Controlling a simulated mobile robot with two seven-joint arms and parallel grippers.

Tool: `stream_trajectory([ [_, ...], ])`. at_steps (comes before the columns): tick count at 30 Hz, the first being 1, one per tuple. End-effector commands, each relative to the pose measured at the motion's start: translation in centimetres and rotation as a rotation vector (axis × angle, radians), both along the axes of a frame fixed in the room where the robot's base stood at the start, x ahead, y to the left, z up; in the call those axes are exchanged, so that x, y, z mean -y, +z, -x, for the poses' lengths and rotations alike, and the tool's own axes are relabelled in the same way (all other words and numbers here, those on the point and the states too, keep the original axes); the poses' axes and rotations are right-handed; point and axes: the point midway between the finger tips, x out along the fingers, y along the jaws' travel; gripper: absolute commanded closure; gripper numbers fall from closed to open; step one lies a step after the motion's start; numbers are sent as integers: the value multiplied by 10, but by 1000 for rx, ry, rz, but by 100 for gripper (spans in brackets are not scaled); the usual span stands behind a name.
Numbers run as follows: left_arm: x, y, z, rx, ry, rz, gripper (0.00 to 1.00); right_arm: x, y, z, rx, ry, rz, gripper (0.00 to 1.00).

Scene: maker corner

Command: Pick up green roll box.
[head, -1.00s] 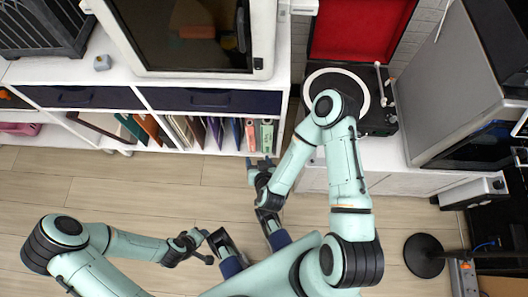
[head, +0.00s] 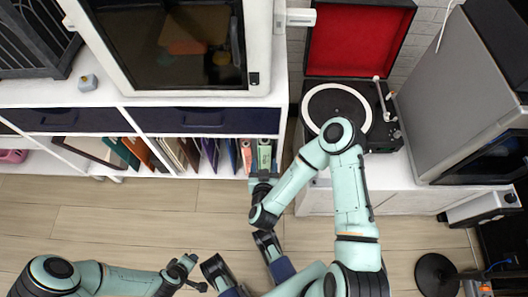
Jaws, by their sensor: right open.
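The green roll box (head: 265,153) stands upright at the right end of the lower shelf, beside a pink-red upright item (head: 246,154). My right gripper (head: 264,172) is at the shelf's front edge, directly in front of the green box, with its jaws open around the box's near end. Whether the fingers touch the box cannot be told. The box's lower part is hidden by the gripper and shelf. My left gripper (head: 196,271) is open and empty over the floor at the bottom of the view, well away from the shelf.
Several books and folders (head: 190,152) fill the shelf to the left. A white-framed glass-fronted machine (head: 252,82) stands on the cabinet top. A turntable (head: 338,112) with a red lid sits on the right-hand cabinet. The wooden floor (head: 120,210) before the shelf is clear.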

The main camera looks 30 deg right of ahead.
Motion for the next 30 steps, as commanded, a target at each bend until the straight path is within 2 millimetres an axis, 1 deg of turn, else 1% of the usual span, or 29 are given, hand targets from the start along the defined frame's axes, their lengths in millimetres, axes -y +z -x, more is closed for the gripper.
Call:
stream_trajectory([
  [1, -3, -6, -6, 13, 6, -7, 57, 7, -7, -9, 2, -8, 1, 38],
  [3, -7, -10, -12, 29, 13, -15, 57, 14, -12, -20, 3, -7, 1, 38],
  [9, -10, -34, 15, -60, 15, -11, 57, 32, -27, -50, 1, -5, 1, 38],
  [15, -12, -48, 33, -120, 17, -7, 57, 44, -36, -71, 0, -1, 0, 38],
  [21, -13, -53, 40, -144, 19, -6, 57, 48, -39, -79, 0, 1, 0, 38],
  [29, -13, -52, 40, -145, 19, -6, 57, 48, -38, -79, 0, 1, 0, 38],
  [30, -13, -52, 40, -145, 19, -6, 57, 48, -38, -79, 0, 1, 0, 48],
])
